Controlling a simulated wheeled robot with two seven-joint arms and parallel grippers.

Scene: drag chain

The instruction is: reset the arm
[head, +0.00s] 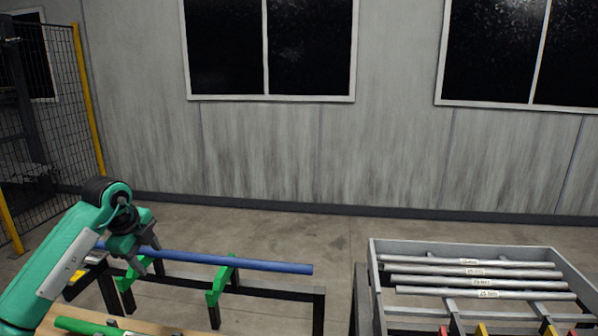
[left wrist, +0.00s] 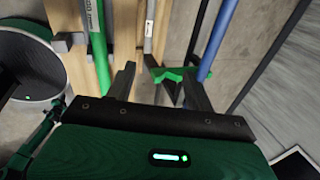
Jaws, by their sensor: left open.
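My left arm comes in from the left in the head view. Its left gripper (head: 146,246) points down near the left part of a blue rod (head: 235,262). In the left wrist view, the left gripper (left wrist: 160,82) has its two fingers spread with nothing held between them. The blue rod (left wrist: 214,40) runs beside the right finger, outside the jaws. The rod rests across green supports (head: 219,284) on a black frame. Its left end is partly hidden behind my arm. My right gripper is in neither view.
A green rod (head: 85,327) lies on a wooden surface at lower left; it also shows in the wrist view (left wrist: 98,45). A grey metal rack (head: 374,266) at right holds several labelled silver rods (head: 470,271). A mesh fence (head: 50,120) stands at far left. Floor behind is clear.

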